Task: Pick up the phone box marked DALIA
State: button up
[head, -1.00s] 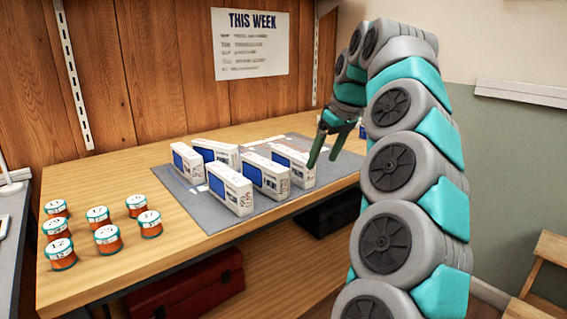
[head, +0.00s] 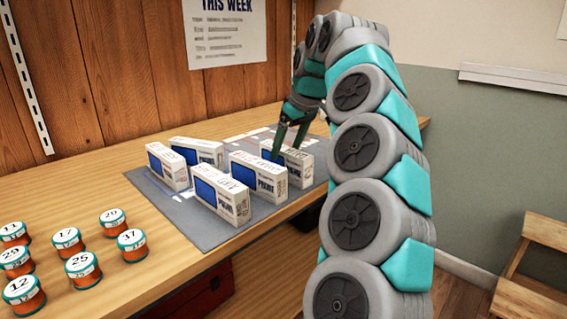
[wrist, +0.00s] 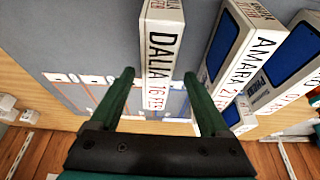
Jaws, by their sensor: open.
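The white phone box marked DALIA (wrist: 162,45) shows in the wrist view, with its name and "16 FEB" on the edge facing the camera. In the head view the box under my gripper (head: 298,163) is the rightmost one, standing upright on the grey mat. My gripper (head: 289,150) is open, its green fingers reaching down to that box. In the wrist view the fingertips (wrist: 158,76) lie on either side of the DALIA box, with gaps showing. A box marked AMARA (wrist: 243,70) stands just right of the right finger.
Several similar white and blue boxes (head: 258,176) stand close by on the grey mat (head: 205,234). Several orange, numbered round tins (head: 82,270) stand on the wooden bench at the left. A wooden back wall (head: 130,90) rises behind.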

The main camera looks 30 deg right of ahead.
aim_at(282, 161)
jog(key=x, duration=0.5)
jog(key=shift+w+d+f+p, duration=0.15)
jog(key=shift+w+f+p, duration=0.1)
jog(key=shift+w+p, duration=0.05)
grip_shut()
dwell(0.4)
